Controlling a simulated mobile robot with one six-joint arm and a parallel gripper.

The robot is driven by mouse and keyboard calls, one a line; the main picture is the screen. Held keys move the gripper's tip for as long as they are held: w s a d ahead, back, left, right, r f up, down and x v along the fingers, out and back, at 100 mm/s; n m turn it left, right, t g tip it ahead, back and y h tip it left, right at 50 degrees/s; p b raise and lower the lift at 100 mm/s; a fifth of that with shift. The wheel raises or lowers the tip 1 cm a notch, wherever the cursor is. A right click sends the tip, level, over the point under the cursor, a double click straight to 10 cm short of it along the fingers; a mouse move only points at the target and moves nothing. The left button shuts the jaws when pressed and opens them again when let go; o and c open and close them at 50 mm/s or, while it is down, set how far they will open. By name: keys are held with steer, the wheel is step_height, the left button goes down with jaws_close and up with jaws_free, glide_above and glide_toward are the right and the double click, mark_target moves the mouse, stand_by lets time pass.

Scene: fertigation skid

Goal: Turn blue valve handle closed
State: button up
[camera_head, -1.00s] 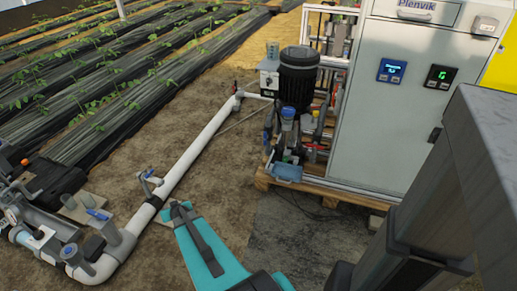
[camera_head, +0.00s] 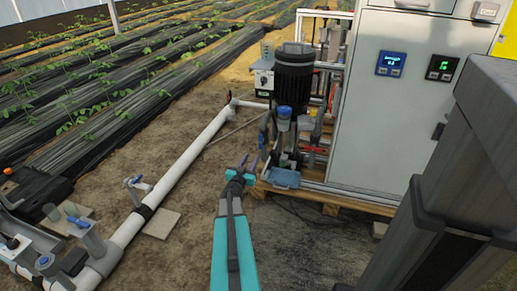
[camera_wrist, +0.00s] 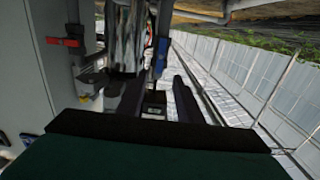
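In the wrist view a blue valve handle (camera_wrist: 160,56) hangs lengthwise just beyond my fingertips, slightly right of the middle. My gripper (camera_wrist: 157,82) has its two dark fingers apart with nothing held between them. In the head view my gripper (camera_head: 249,160) is at the end of the teal arm, at the left front side of the pump skid. The fingers appear apart from the handle, though the exact distance is unclear.
A dark pump motor (camera_head: 293,77) stands on the skid beside the grey cabinet (camera_head: 385,125). A red handle (camera_wrist: 66,42) is left in the wrist view. Another blue-handled valve (camera_head: 134,182) sits on the white pipe (camera_head: 190,155). Bare soil lies left of my arm.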

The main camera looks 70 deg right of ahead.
mark_target(260, 141)
steer(key=shift+d, duration=0.15)
steer(key=shift+w+d+b, duration=0.2)
steer(key=shift+d+b, duration=0.75)
steer(key=shift+d, duration=2.45)
steer(key=shift+w+d+b, duration=0.2)
steer(key=shift+d+b, duration=0.75)
steer(key=shift+d, duration=2.4)
